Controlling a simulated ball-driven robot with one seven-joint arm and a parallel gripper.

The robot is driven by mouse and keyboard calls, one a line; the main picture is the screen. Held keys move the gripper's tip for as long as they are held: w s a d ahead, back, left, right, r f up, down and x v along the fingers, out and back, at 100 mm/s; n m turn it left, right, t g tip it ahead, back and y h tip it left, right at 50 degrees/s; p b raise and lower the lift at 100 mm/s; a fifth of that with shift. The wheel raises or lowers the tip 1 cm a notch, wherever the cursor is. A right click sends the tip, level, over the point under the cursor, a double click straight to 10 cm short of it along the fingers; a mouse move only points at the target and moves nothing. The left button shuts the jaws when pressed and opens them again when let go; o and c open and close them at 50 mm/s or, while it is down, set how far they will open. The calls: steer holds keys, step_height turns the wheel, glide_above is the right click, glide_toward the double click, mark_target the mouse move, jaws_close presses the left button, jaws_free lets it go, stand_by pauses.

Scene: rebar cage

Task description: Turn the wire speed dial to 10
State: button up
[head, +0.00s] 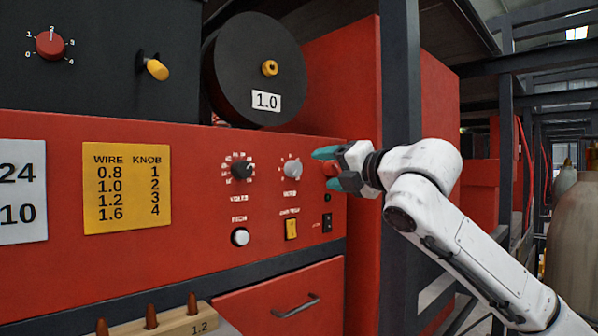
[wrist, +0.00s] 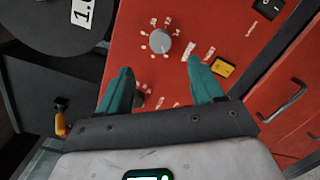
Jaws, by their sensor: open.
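The control panel carries two dials. A grey dial (head: 291,168) with a ring of white marks sits on the right, and a black dial (head: 242,170) on the left. The small labels are blurred, so I cannot be sure which one is wire speed. The grey dial also shows in the wrist view (wrist: 160,40), just beyond the fingertips, with clear red panel between. My gripper (head: 325,168) has teal fingers and is open and empty, to the right of the grey dial. In the wrist view (wrist: 159,66) its left finger partly hides the black dial.
A yellow rocker switch (head: 291,229), a round white button (head: 240,237) and a black switch (head: 327,222) sit below the dials. A black wire reel (head: 240,62) marked 1.0 juts out above. A dark post (head: 401,60) stands close to my arm. A yellow wire-knob chart (head: 127,188) hangs left.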

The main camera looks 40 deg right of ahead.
mark_target(297, 169)
steer(key=w, duration=0.3)
steer(key=w+p, duration=0.1)
steer(key=w, duration=0.6)
steer(key=shift+w+d, duration=0.15)
steer(key=shift+d, duration=0.2)
steer(key=c, duration=1)
steer(key=shift+c, duration=0.2)
steer(key=shift+p, duration=0.45)
